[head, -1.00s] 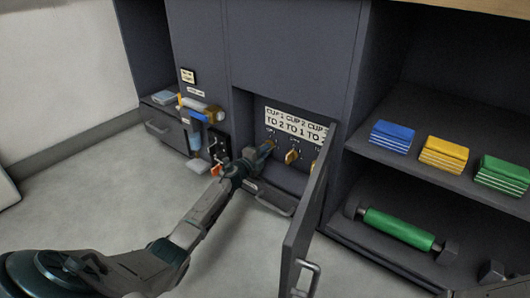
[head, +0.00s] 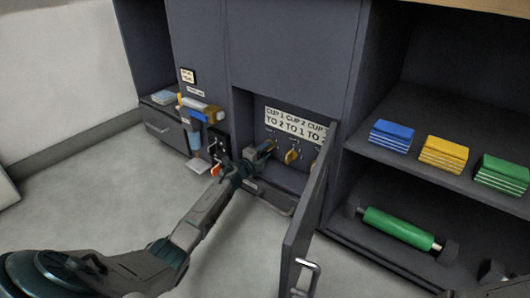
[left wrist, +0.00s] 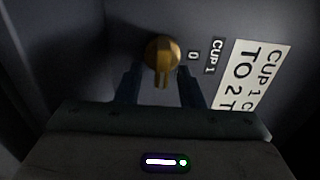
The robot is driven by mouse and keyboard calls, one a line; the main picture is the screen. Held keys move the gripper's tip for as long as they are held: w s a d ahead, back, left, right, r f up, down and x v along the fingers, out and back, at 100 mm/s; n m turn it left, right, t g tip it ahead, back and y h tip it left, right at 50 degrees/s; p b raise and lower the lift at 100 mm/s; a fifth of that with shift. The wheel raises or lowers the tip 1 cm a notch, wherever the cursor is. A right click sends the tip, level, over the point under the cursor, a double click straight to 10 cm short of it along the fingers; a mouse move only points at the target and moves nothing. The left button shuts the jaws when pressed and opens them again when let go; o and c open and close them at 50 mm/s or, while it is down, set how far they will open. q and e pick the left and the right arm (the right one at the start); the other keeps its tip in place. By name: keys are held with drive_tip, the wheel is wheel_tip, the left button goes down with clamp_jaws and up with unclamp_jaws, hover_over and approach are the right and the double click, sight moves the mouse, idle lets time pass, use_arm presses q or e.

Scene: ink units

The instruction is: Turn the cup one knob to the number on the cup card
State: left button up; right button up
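The cup one knob (left wrist: 162,54) is brass-coloured, with a raised grip bar, on the dark back panel of an open compartment. Beside it in the left wrist view are a "0" mark and a "CUP 1" label (left wrist: 212,57). In the head view the knob (head: 269,145) is partly hidden by my gripper. The white cup card (head: 295,124) reads CUP 1 TO 2, CUP 2 TO 1; its right end is hidden. My left gripper (left wrist: 160,76) is open in front of the knob. Its fingers are apart, one each side of the grip bar, with gaps showing. My right gripper is not in view.
The cup two knob (head: 291,156) is just right of cup one's. An open grey door (head: 306,215) stands to the right and partly hides a third knob. Shelves at right hold coloured blocks and a green roller (head: 398,228). A bottle (head: 195,143) stands left.

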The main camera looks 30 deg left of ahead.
use_arm(q)
drive_tip(key=shift+s, duration=0.1)
drive_tip(key=shift+s+r+p, duration=0.1)
drive_tip(key=shift+s+p, duration=0.2)
drive_tip(key=shift+s, duration=0.05)
drive_tip(key=s+p, duration=0.2)
drive_tip(key=s, duration=0.7)
drive_tip(key=shift+s+a, duration=0.4)
